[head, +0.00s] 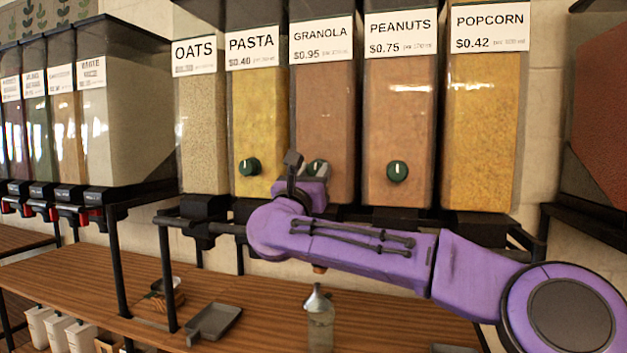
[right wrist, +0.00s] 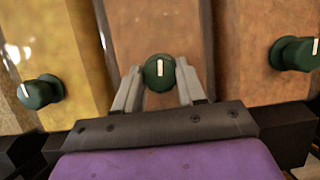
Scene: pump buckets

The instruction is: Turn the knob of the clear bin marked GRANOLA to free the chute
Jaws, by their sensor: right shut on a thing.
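The clear GRANOLA bin (head: 325,110) stands in the middle of the row, filled with brown granola. Its dark green knob (head: 317,168) is partly hidden behind my right gripper (head: 305,178) in the head view. In the right wrist view the knob (right wrist: 159,72) sits between the two grey fingers of my right gripper (right wrist: 158,84), which is shut on it. The knob's white mark points nearly straight up there. The chute under the bin is hidden behind my purple right arm. My left gripper is not in view.
The PASTA knob (head: 249,167) is to the left and the PEANUTS knob (head: 397,172) to the right. Below, a wooden counter (head: 260,300) holds a glass bottle with a funnel (head: 319,310) and a grey scoop (head: 214,320). Black posts stand at the left.

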